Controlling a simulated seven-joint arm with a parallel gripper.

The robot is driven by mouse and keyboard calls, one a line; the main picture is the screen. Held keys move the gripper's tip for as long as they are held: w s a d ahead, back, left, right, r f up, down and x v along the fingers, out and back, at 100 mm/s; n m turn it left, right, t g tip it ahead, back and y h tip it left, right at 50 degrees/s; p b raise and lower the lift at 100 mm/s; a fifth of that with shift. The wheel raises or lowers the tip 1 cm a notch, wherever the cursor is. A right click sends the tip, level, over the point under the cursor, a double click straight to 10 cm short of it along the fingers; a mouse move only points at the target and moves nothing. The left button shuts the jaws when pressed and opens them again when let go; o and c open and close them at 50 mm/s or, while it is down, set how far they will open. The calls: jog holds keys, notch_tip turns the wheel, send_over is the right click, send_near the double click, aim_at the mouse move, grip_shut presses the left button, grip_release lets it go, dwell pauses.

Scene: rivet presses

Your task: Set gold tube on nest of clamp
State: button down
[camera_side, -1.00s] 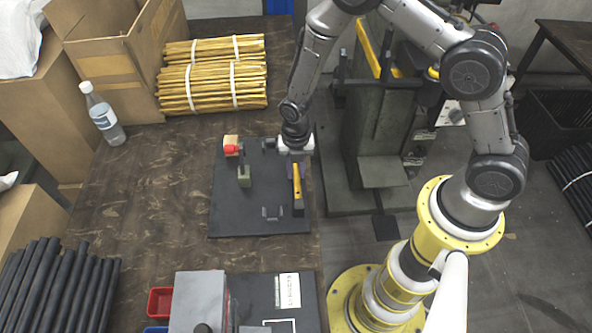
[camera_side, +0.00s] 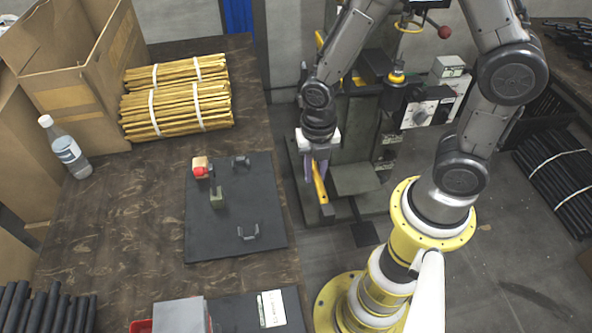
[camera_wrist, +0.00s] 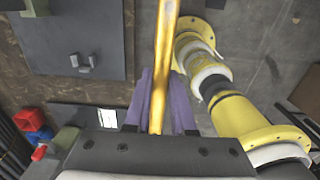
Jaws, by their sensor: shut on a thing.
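My gripper (camera_side: 317,172) is shut on the gold tube (camera_side: 321,184), which hangs past the right edge of the dark base plate, in front of the press. In the wrist view the purple fingers of my gripper (camera_wrist: 160,100) pinch the tube (camera_wrist: 161,60) from both sides, and its far end runs out of the frame. The clamp (camera_side: 202,168), with a red tip and a tan block, stands at the plate's upper left. Two dark cradles, one at the back (camera_side: 240,162) and one at the front (camera_side: 248,232), look like the nest and are empty.
The base plate (camera_side: 215,240) lies on the brown table, with a green post (camera_side: 217,198) on it. The green press (camera_side: 355,140) stands right of the table. Bundled gold tubes (camera_side: 175,105) and a bottle (camera_side: 66,150) are at the back left.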

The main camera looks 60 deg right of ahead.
jog(key=shift+s+r, duration=0.2)
jog(key=shift+s, duration=0.2)
jog(key=w+a, duration=0.4)
jog(key=w, duration=0.1)
send_over(245, 198)
jog(key=f, duration=0.8)
jog(key=shift+s+d+f, duration=0.1)
jog(key=shift+s+f, duration=0.1)
jog(key=shift+s, duration=0.2)
jog(key=shift+w+f, duration=0.4)
jog(key=shift+f, duration=1.65)
jog(key=shift+f, duration=0.15)
